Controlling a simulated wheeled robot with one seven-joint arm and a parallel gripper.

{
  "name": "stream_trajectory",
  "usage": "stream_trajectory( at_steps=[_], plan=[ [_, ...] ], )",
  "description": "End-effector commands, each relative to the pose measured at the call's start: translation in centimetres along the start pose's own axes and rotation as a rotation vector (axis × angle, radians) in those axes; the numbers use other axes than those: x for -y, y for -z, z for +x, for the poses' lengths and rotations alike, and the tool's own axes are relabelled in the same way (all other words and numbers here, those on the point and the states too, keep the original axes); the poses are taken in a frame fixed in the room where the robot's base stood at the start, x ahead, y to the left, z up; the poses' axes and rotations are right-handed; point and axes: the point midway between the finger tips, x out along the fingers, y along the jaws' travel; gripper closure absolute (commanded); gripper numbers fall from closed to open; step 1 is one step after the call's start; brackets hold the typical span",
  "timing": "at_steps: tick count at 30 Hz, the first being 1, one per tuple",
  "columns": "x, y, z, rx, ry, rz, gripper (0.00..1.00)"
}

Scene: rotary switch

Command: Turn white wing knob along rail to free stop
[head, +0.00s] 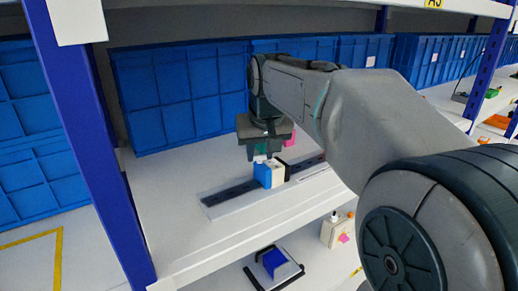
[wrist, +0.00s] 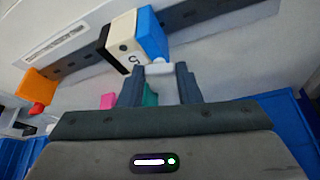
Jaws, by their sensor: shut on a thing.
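The switch is a small box with white, blue and black parts (head: 276,174); in the wrist view its white part (wrist: 126,46) carries a dark mark and a dot. It sits on a dark rail (head: 230,195), which also shows in the wrist view (wrist: 195,14). My gripper (head: 263,155) points down over the box. In the wrist view its two fingers (wrist: 160,82) are shut on the white wing knob (wrist: 160,69), next to the blue part. The fingers cover the knob's sides, and its exact angle cannot be told.
An orange block (wrist: 38,86) with a red piece sits at one rail end in the wrist view. A pink thing (head: 290,138) is behind my gripper. Blue bins (head: 180,95) line the shelf's back. A blue post (head: 95,140) stands left. The shelf's left is clear.

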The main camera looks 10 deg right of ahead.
Motion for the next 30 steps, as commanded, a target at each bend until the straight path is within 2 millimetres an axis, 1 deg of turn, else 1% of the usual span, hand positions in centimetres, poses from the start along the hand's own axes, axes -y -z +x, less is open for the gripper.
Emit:
stream_trajectory(
  at_steps=[9,15,22,30],
  plan=[
    [-0.24,0.06,-0.07,0.0,0.085,-0.206,0.92],
    [-0.27,0.08,-0.02,0.0,0.117,-0.283,0.92],
    [-0.3,0.07,0.01,0.001,0.132,-0.321,0.92],
    [-0.3,0.05,0.02,0.001,0.134,-0.327,0.92]
  ],
)
